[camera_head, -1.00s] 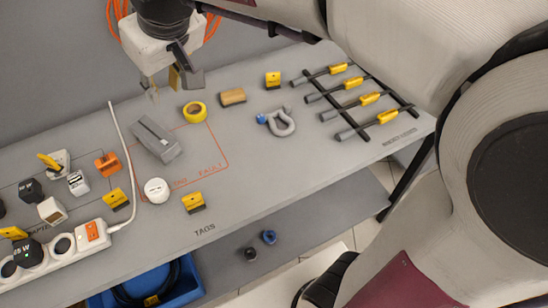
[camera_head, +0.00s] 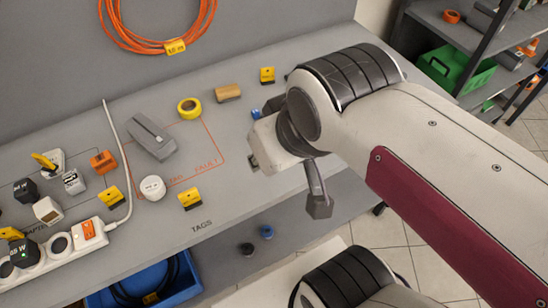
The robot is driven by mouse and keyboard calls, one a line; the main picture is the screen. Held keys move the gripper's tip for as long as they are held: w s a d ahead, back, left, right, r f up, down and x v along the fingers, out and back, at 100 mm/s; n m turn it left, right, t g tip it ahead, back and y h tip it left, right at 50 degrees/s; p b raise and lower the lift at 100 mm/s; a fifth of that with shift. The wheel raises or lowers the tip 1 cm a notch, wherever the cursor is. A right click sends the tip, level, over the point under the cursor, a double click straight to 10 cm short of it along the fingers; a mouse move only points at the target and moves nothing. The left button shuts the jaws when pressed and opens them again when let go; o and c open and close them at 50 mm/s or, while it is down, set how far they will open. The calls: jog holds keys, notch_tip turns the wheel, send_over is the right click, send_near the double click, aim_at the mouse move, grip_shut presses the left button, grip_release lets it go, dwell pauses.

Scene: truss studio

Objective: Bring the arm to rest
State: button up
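My gripper (camera_head: 316,200) hangs at the middle of the head view, over the front part of the workbench (camera_head: 235,215). Its pale housing is beside the dark wrist joint, and one dark grey finger points down. The other finger is not clearly seen, so I cannot tell whether it is open or shut. I see nothing held in it. My arm reaches in from the right, folded at a dark ribbed joint, and hides the right part of the bench.
On the bench are a grey device (camera_head: 152,138), yellow tape (camera_head: 189,108), a wooden block (camera_head: 228,93), a white round item (camera_head: 152,187), yellow tags (camera_head: 190,198) and a power strip (camera_head: 60,247) with adapters. A blue bin (camera_head: 185,280) is below. A shelf holds a green crate (camera_head: 455,70).

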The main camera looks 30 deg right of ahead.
jog(key=shift+s+d+f, duration=0.2)
jog(key=shift+s+f, duration=0.2)
jog(key=shift+s, duration=0.15)
jog(key=shift+o, duration=0.5)
dwell(1.4)
jog(key=w+a+n+t+y, duration=0.1)
jog(key=w+a, duration=0.4)
jog(key=w, duration=0.5)
jog(key=w+a+n+t+y, duration=0.15)
jog(key=w+a, duration=0.25)
jog(key=w, duration=0.5)
jog(key=w+a+n+t, duration=0.15)
jog(key=w+a, duration=0.35)
jog(key=w, duration=0.5)
jog(key=w+a+f+n+y, duration=0.1)
jog(key=a+f, duration=0.3)
jog(key=a, duration=0.5)
jog(key=w+a+f+n+y, duration=0.2)
jog(key=w+a+f+y, duration=0.1)
jog(key=a, duration=0.6)
jog(key=w+a+f+n+y, duration=0.1)
jog(key=w+a+f+y, duration=0.1)
jog(key=a+f, duration=0.4)
jog(key=shift+w+a+n+y, duration=0.2)
jog(key=shift+a+y, duration=0.1)
jog(key=shift+a, duration=0.55)
jog(key=shift+w+a+n+y, duration=0.15)
jog(key=shift+a+n+y, duration=0.1)
jog(key=shift+a, duration=0.55)
